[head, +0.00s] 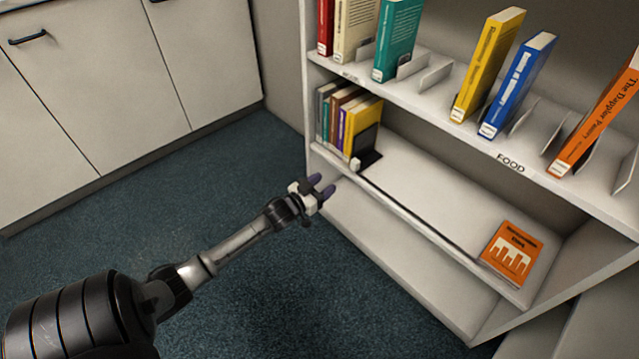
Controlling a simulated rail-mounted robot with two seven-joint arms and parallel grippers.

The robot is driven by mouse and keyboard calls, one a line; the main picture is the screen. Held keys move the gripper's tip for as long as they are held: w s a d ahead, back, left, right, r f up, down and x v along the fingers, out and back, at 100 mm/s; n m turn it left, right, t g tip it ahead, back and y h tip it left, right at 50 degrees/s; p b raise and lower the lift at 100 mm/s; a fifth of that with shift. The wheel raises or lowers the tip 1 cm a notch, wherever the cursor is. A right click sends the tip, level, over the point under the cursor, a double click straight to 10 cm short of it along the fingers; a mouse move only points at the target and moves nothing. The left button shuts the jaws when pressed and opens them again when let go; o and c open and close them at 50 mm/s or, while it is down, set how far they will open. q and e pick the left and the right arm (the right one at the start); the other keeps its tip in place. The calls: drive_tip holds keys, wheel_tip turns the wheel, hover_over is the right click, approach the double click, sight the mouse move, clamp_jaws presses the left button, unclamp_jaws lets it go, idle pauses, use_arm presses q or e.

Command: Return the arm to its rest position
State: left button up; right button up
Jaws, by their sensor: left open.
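My left arm (230,243) comes in from the lower left and reaches out over the carpet toward the shelf unit. My left gripper (322,186) is at its end, open and with nothing between its purple fingertips. It is just in front of the lower shelf's front edge, near the left end of that shelf; I cannot tell whether it touches the edge. My right gripper is not in view.
The shelf unit (408,206) has upright books above. Several books (345,118) stand by a black bookend (367,146) below. An orange book (512,254) lies at right. Cream cabinets (120,75) stand left. Carpet (150,215) is clear.

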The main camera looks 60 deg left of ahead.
use_arm(q)
drive_tip(key=shift+s, duration=0.55)
idle(0.4)
